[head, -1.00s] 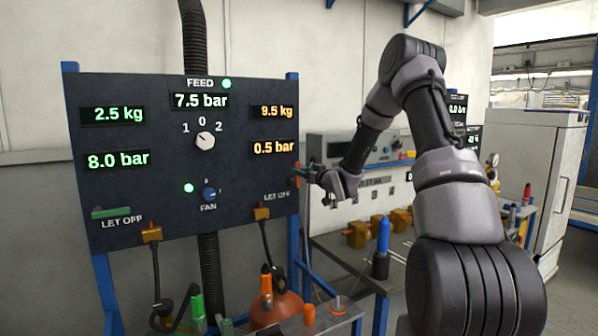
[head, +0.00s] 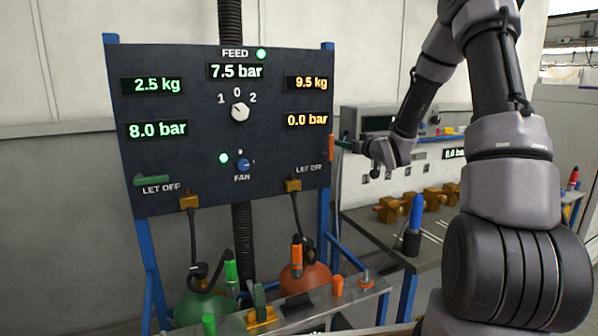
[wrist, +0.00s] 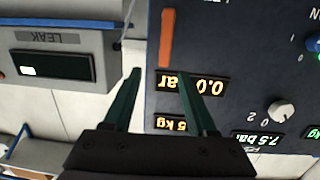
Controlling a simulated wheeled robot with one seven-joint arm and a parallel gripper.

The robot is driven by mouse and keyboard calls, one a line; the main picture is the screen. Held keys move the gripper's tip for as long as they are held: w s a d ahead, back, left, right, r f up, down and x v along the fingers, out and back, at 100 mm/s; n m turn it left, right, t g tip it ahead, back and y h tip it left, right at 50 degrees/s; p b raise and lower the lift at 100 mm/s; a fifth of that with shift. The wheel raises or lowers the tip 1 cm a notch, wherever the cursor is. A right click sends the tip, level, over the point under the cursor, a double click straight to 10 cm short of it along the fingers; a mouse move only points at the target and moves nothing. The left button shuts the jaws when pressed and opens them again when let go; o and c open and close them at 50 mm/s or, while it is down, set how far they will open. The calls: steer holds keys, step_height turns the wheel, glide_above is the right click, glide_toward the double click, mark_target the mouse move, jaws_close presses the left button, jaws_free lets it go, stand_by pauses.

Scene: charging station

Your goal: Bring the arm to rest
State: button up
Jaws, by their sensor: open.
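My gripper (head: 345,146) is at the right edge of the dark control panel (head: 205,190), its green fingers pointing towards it. In the wrist view the gripper (wrist: 154,74) is open, with nothing between its fingers. The orange lever (head: 331,147) stands upright at the panel's right edge, just left of the fingers. It also shows in the wrist view (wrist: 166,38), beyond the fingertips and apart from them. The orange pressure display (head: 307,119) reads 0.0 bar. The green lever (head: 152,180) at the panel's left lies level.
A bench (head: 372,228) with brass blocks and a blue-handled tool (head: 415,212) lies below my forearm. A grey instrument box (head: 375,120) stands behind the gripper. Green (head: 203,306) and orange (head: 305,279) cylinders stand below the panel, with hoses.

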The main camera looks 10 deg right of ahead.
steer(key=s+d+r+m+g+h, duration=0.1)
steer(key=s+r+m+g+h, duration=0.1)
steer(key=s+r, duration=0.45)
steer(key=s+d+r+m+g+h, duration=0.1)
steer(key=s+r+m+g+h, duration=0.2)
steer(key=s, duration=0.6)
steer(key=s+a+r+m+g+y, duration=0.1)
steer(key=s+a+g, duration=0.1)
steer(key=s, duration=1)
steer(key=s+a+r+m+g+y, duration=0.1)
steer(key=s+a+r+g, duration=0.1)
steer(key=s, duration=1.1)
steer(key=shift+s+a+y, duration=0.15)
steer(key=shift+a+y, duration=0.25)
steer(key=shift+a, duration=0.15)
